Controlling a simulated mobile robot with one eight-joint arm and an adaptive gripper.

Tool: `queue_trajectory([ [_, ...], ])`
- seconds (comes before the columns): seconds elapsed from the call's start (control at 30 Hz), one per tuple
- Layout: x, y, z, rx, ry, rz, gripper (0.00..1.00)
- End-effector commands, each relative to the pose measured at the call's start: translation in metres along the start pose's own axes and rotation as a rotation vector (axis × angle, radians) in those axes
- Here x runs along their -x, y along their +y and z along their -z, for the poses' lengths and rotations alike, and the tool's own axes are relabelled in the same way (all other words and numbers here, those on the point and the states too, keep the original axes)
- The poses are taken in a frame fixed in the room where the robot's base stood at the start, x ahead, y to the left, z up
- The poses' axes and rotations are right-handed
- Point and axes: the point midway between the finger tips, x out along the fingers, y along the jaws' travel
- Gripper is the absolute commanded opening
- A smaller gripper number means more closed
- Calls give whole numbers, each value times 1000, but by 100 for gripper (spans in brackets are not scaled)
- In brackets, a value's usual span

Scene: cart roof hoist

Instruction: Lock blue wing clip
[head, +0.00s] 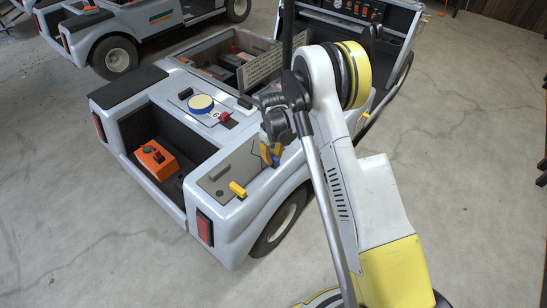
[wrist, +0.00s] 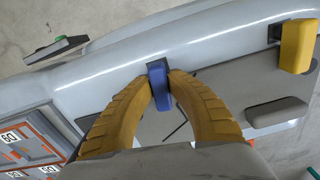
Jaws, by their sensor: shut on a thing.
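The blue wing clip (wrist: 159,88) sits on a small dark mount on the grey cart wing, at the middle of the wrist view. My gripper (wrist: 160,90) is shut on it, with one yellow ribbed finger on each side. In the head view my gripper (head: 271,153) is over the wing's top, right of the grey plate, and the clip is mostly hidden by the fingers. A yellow clip (wrist: 298,45) is at the upper right of the wrist view, apart from my gripper; it also shows in the head view (head: 237,188).
The cart (head: 250,210) has an orange switch box (head: 157,160) in its open rear bay. A grey block (wrist: 275,112) lies near the yellow clip. The floor at right is clear.

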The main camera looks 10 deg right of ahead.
Motion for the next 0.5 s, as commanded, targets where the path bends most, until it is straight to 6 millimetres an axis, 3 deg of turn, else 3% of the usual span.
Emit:
queue_trajectory([
  [0.5, 0, -2, -1, 146, -1, 1, 0],
])
